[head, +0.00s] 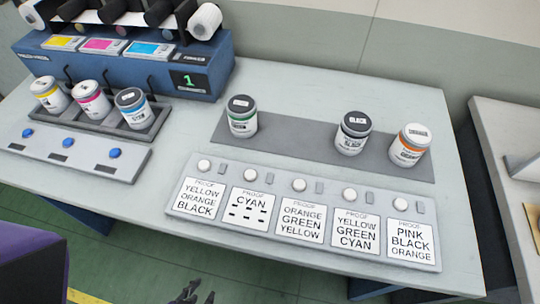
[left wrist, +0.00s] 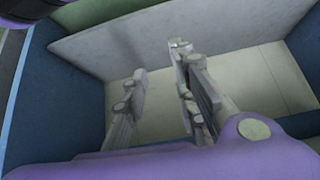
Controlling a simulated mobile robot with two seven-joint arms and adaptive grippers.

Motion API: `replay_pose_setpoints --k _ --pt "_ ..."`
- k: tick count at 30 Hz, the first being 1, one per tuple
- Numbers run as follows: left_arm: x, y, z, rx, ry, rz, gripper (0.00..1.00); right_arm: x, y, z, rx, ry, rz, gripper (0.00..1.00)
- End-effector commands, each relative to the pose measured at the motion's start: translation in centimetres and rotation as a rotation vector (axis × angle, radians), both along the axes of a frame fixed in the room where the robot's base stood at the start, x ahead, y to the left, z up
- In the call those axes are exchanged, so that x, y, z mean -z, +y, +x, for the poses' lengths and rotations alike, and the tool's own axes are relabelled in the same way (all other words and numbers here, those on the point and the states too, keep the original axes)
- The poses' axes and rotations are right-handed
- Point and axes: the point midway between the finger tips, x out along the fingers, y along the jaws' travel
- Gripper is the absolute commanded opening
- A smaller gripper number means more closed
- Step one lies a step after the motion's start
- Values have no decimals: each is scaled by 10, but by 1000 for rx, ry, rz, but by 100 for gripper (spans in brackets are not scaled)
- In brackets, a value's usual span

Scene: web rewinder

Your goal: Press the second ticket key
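The ticket panel (head: 180,205) lies along the front of the table in the head view. It bears a row of several white proof tickets, each with a round white key above it. The second ticket (head: 247,207) from the left reads PROOF CYAN and has small black dashes on it. The second ticket key (head: 252,174) sits above it, with nothing touching it. My left gripper (head: 192,292) shows only as dark fingertips at the bottom edge, in front of the table and well short of the panel. In the left wrist view, its fingers (left wrist: 160,78) stand apart and empty. My right gripper is not in view.
Behind the panel, a grey mat (head: 295,140) bears a green-banded jar (head: 241,118), a dark-labelled jar (head: 353,132) and an orange-banded jar (head: 409,146). At left are a blue machine (head: 215,65), a rack of jars (head: 150,133) and a blue-button panel (head: 60,152).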

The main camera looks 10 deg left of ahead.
Motion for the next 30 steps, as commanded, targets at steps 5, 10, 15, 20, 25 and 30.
replay_pose_setpoints --k 5,10,15,20,25,30 --pt "0 0 -1 0 2 0 0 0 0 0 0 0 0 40" --pt "0 0 -1 0 2 0 0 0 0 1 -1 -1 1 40" --pt "0 0 -1 0 2 0 0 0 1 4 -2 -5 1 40" --pt "0 0 -1 0 2 0 0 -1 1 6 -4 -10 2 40" --pt "0 0 -1 -1 2 1 0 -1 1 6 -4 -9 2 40" --pt "0 0 -1 0 2 0 0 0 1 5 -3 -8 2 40"
